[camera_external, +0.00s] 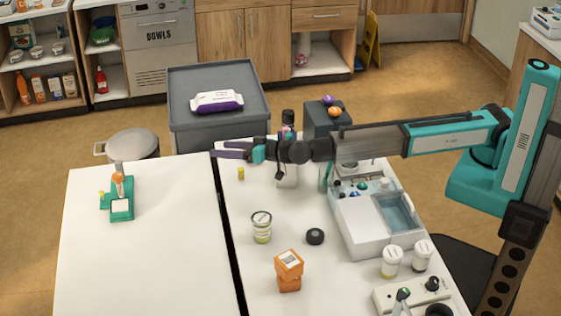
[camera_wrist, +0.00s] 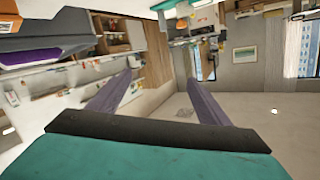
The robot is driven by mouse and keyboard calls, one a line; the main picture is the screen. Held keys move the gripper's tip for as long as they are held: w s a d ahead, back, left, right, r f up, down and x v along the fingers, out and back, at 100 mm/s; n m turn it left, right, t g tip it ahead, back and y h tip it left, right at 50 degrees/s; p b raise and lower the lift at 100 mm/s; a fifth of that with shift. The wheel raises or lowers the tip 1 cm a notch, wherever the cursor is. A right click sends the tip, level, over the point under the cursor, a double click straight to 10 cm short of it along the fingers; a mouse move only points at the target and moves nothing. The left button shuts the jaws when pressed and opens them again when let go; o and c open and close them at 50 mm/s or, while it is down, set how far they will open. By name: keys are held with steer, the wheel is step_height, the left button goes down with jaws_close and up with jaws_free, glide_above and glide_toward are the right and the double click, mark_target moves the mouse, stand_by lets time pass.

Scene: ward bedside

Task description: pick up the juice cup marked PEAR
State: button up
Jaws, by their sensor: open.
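No label reading PEAR is legible in either view.
A white device (camera_external: 370,232) and two white-lidded jars (camera_external: 391,261) are to the right. The left table (camera_external: 140,262) is mostly clear. A grey cart (camera_external: 213,120) stands behind.

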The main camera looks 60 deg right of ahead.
mark_target(267, 220)
steer(key=s+a+f+n, duration=0.1)
steer(key=s+a+f, duration=0.2)
steer(key=s, duration=0.5)
steer(key=s+a+f+n+p, duration=0.1)
steer(key=s+a+f, duration=0.2)
steer(key=s, duration=0.5)
steer(key=s+a+f+g+h+p, duration=0.1)
steer(key=s+a+f, duration=0.2)
steer(key=s+a, duration=0.2)
steer(key=shift+s+f+n, duration=0.2)
steer(key=shift+s+n, duration=0.2)
steer(key=shift+s, duration=1.15)
steer(key=shift+s+d+f+h, duration=0.2)
steer(key=shift+s+h, duration=0.1)
steer(key=shift+s, duration=0.1)
steer(key=shift+a, duration=0.1)
steer(key=shift+w+a+p, duration=0.15)
steer(key=shift+w+p, duration=0.15)
steer(key=shift+w, duration=0.3)
steer(key=shift+w+f, duration=0.3)
steer(key=shift+w, duration=0.2)
steer(key=shift+w, duration=0.1)
